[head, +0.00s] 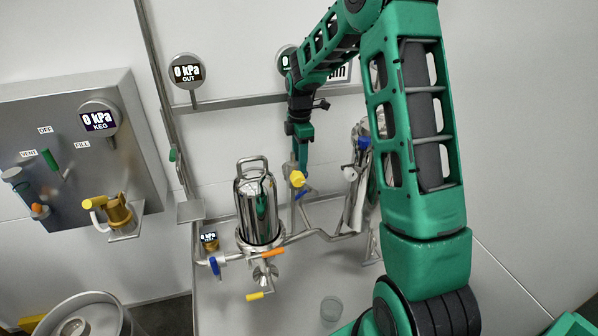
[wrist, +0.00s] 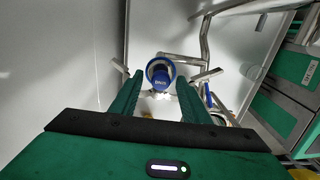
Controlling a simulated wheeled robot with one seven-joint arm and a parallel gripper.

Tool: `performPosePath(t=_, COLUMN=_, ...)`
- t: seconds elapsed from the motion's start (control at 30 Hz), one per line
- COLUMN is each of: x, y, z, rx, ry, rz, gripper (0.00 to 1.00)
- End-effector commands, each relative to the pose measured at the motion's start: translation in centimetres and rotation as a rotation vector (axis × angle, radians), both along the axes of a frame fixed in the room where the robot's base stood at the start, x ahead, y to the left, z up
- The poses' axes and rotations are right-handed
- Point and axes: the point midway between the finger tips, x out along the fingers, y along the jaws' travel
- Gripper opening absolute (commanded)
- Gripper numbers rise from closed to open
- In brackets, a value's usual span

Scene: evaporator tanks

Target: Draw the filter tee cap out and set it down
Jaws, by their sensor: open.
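A round blue-rimmed piece with a blue lettered face (wrist: 161,77) sits on the pipework, centred ahead of my gripper in the wrist view. It may be the filter tee cap, but the frames do not make this certain. My gripper (wrist: 158,92) is open, its two green fingers on either side of the line to this piece, with nothing held. In the head view my gripper (head: 301,152) points down at a thin upright pipe, just above a yellow part (head: 297,178). The blue piece cannot be made out there, and contact cannot be told.
A steel filter housing (head: 258,205) with a top handle stands left of my gripper. Another steel vessel (head: 357,185) stands to the right, partly behind my arm. Pipes and an orange handle (head: 272,253) lie low in front. A small clear cup (head: 331,308) stands on the bench (head: 225,310).

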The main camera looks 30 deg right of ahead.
Motion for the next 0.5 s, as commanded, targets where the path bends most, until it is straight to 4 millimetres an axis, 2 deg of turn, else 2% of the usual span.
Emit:
performPosePath(t=0.17, x=-0.01, y=-0.01, z=0.01, rx=0.0, ry=0.0, rz=0.0, gripper=0.42)
performPosePath(t=0.33, x=-0.01, y=-0.01, z=0.02, rx=0.0, ry=0.0, rz=0.0, gripper=0.02)
performPosePath(t=0.5, x=0.0, y=-0.02, z=0.07, rx=0.0, ry=0.0, rz=0.0, gripper=0.0)
